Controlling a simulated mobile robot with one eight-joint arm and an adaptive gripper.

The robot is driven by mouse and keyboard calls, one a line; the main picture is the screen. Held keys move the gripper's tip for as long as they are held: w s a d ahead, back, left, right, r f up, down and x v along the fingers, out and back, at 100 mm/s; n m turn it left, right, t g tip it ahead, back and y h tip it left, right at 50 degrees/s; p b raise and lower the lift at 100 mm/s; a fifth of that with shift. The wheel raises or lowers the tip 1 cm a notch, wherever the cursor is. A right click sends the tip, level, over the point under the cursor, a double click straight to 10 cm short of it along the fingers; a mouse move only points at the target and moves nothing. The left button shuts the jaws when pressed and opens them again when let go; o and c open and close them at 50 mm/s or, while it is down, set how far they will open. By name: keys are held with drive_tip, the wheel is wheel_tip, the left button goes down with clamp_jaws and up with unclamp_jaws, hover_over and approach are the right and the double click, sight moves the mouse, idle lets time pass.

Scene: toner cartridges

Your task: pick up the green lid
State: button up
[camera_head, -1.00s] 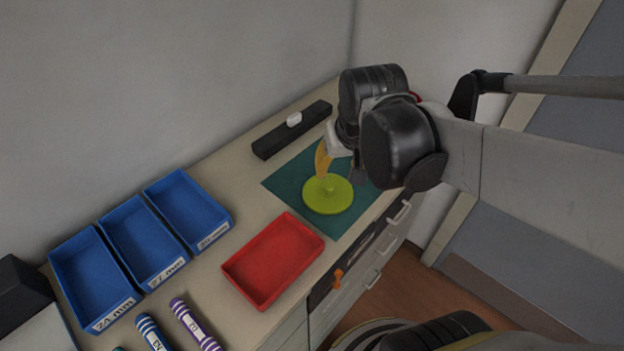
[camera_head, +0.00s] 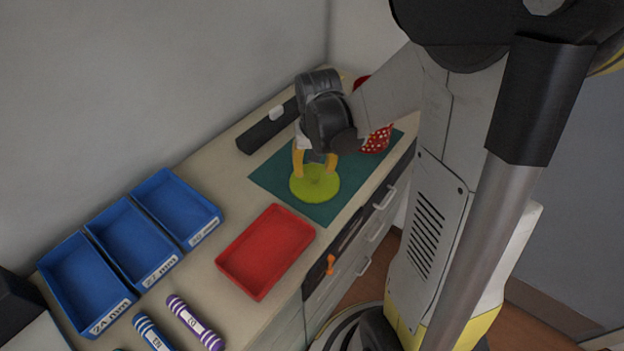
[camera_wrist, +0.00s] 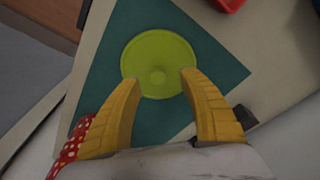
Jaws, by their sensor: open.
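I cannot tell whether the tips touch the lid.
A red tray (camera_head: 268,287) stands beside the mat. Three blue bins (camera_head: 85,281) and striped cartridges (camera_head: 194,322) are to the left. A red polka-dot item (camera_head: 377,139) is right of my gripper, and a black bar (camera_head: 262,134) lies behind the mat.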

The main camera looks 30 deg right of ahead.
sight(315, 174)
drive_tip(key=f, duration=0.1)
drive_tip(key=f+b, duration=0.1)
drive_tip(key=f, duration=0.1)
drive_tip(key=w+f+b, duration=0.1)
drive_tip(key=shift+d+f, duration=0.3)
drive_tip(key=shift+d, duration=0.1)
drive_tip(key=shift+r, duration=0.15)
clamp_jaws()
